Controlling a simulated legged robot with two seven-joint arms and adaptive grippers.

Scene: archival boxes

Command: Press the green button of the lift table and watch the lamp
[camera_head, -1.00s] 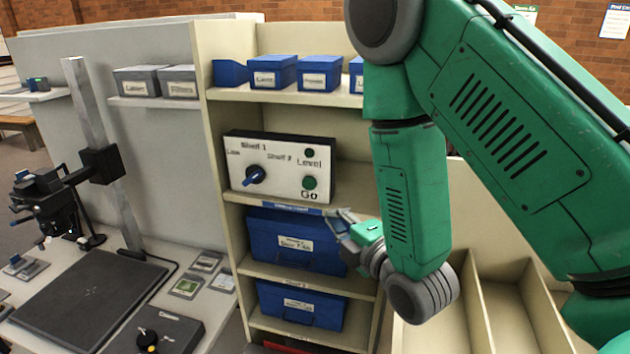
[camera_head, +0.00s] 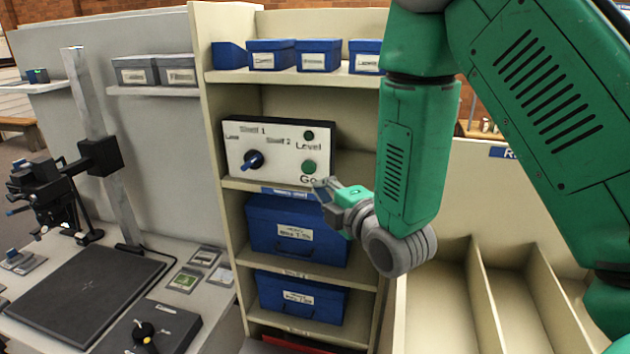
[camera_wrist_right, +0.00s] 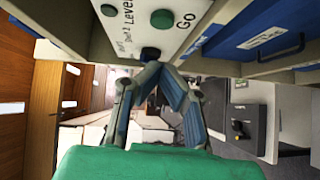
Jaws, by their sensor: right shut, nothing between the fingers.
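The white control panel (camera_head: 235,160) stands on a shelf of the cabinet. Its green Go button (camera_head: 309,166) is at the lower right, below the dark green Level lamp (camera_head: 308,135), which looks unlit. A blue selector knob (camera_head: 252,160) is at the left. My right gripper (camera_head: 322,186) is shut and empty, just below and right of the button in the head view. In the right wrist view its fingertips (camera_wrist_right: 162,66) meet below the button (camera_wrist_right: 162,18), with a visible gap; the lamp (camera_wrist_right: 108,9) shows there too. My left gripper is not in view.
Blue boxes (camera_head: 298,232) fill the shelves below the panel, and smaller blue boxes (camera_head: 322,56) stand on the shelf above. A cream divided rack (camera_head: 455,300) is at the right. A copy stand (camera_head: 100,155) stands on the left table.

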